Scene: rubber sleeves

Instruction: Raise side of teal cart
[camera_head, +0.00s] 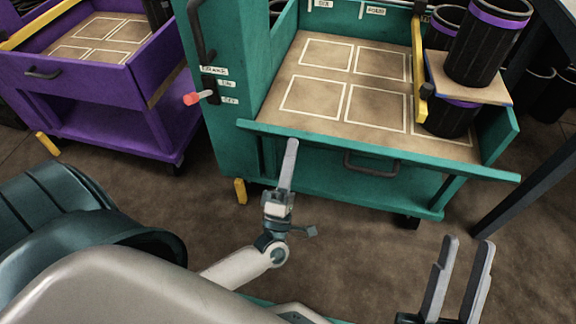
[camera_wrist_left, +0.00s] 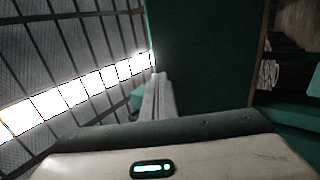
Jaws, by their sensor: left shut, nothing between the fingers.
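The teal cart (camera_head: 223,130) stands upper centre in the head view. Its near side (camera_head: 400,157) shows as a long teal edge sitting low along the front of the tan bed, with a dark handle (camera_head: 372,166) below it. My left gripper (camera_head: 291,144) is shut and empty, its tips pointing up at the left part of that edge; I cannot tell if they touch. In the left wrist view the shut fingers (camera_wrist_left: 158,78) point toward a teal panel (camera_wrist_left: 205,60). My right gripper (camera_head: 467,245) is open and empty, at lower right in front of the cart.
Black pots with purple bands (camera_head: 487,45) are stacked around a board (camera_head: 470,85) on the bed's right part. A yellow bar (camera_head: 419,60) stands beside them. A purple cart (camera_head: 75,75) is at left. Brown floor (camera_head: 340,240) is open before the teal cart.

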